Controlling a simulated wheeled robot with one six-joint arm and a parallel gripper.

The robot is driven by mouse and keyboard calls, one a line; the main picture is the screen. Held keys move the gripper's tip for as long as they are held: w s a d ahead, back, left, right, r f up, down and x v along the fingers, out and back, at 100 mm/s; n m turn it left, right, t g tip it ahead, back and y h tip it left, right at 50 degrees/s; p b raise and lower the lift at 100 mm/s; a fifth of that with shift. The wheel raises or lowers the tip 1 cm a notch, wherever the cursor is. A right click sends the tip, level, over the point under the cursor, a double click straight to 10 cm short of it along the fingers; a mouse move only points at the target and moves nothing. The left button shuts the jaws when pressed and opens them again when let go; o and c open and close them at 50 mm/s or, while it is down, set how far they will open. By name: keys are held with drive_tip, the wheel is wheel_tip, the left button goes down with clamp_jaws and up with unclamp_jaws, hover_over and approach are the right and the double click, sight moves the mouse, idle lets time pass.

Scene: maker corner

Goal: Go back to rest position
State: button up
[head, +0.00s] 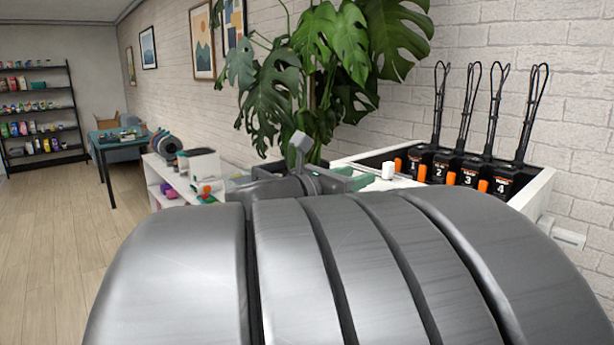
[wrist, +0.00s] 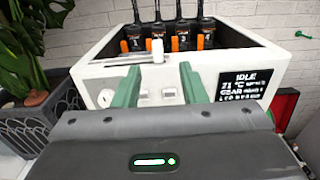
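My gripper (wrist: 158,78) shows its two green fingers spread apart in the wrist view, with nothing clearly held between them. The fingers point at the front of a white box (wrist: 110,88) holding several black numbered units with orange parts. Whether the fingers touch the box cannot be told. In the head view the white box (head: 540,195) stands at the right, and green parts of my gripper (head: 345,180) show beside its left end. A small white knob-like piece (head: 388,170) is near them; it also shows upright at the box front in the wrist view (wrist: 157,50).
A dark text panel (wrist: 240,85) reading IDLE is on the box front. A large leafy plant (head: 325,50) stands behind, against a white brick wall. A low white shelf (head: 170,185), a blue table (head: 112,145) and a dark rack (head: 40,110) are leftward. The wooden floor (head: 50,240) there is clear.

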sight(387, 164)
drive_tip(key=p+x, duration=0.1)
drive_tip(key=x, duration=1.3)
drive_tip(key=shift+a, duration=0.1)
drive_tip(key=shift+r, duration=0.15)
